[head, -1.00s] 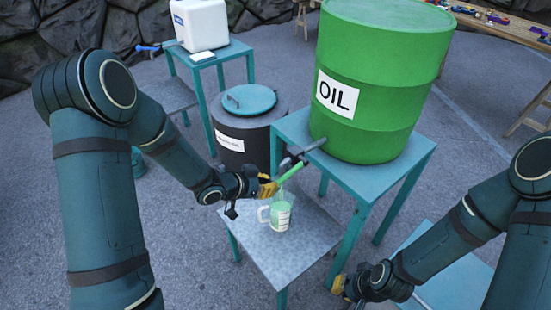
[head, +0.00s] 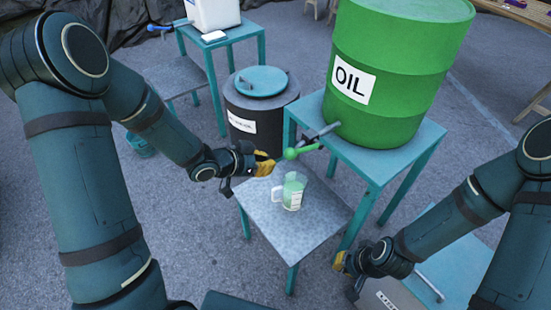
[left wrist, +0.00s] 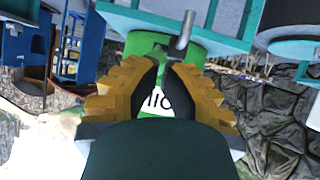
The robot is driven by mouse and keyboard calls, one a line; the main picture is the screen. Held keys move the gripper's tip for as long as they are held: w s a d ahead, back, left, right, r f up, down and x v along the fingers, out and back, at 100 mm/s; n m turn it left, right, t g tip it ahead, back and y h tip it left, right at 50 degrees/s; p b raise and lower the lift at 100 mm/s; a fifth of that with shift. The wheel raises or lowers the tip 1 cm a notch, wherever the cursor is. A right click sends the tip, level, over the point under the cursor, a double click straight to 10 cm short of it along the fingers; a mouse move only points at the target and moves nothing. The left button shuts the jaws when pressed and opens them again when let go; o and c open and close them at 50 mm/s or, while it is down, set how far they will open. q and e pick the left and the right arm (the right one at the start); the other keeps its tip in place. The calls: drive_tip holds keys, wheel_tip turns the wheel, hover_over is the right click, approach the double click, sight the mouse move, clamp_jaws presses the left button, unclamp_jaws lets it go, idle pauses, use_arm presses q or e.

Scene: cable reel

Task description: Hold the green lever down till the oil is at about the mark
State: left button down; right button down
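The green lever (head: 302,151), with a round knob, sticks out near level to the left from the metal tap (head: 326,131) on the green oil drum (head: 395,75). A clear jug (head: 293,190) with a white label stands upright below it, with green oil inside; the level against the mark is too small to read. My left gripper (head: 266,166) is just left of the knob and looks apart from it. In the left wrist view its yellow fingers (left wrist: 160,80) have a gap between them, with the drum's label behind. My right gripper (head: 339,264) is low at right, its fingers too small to read.
The jug stands on a low grey-topped table (head: 265,218). The drum stands on a higher teal table (head: 425,140). A dark bin with a teal lid (head: 262,82) is close behind my left gripper. A white container (head: 212,12) stands on another table at the back.

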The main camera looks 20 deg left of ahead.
use_arm(q)
drive_tip(key=v, duration=0.4)
drive_tip(key=shift+s+a+f+p, duration=0.1)
drive_tip(key=shift+s+a+p, duration=0.25)
drive_tip(key=shift+s+p, duration=0.1)
idle(0.7)
drive_tip(key=s+d+f+n+g+y, duration=0.2)
drive_tip(key=s+d+f+n+g, duration=0.1)
drive_tip(key=s+f, duration=0.3)
drive_tip(key=s+d+f+n+g+y, duration=0.2)
drive_tip(key=s+d+f+n, duration=0.4)
drive_tip(key=f, duration=0.4)
drive_tip(key=shift+s+d+f+g, duration=0.25)
drive_tip(key=shift+s+g, duration=0.2)
drive_tip(key=shift+g, duration=0.35)
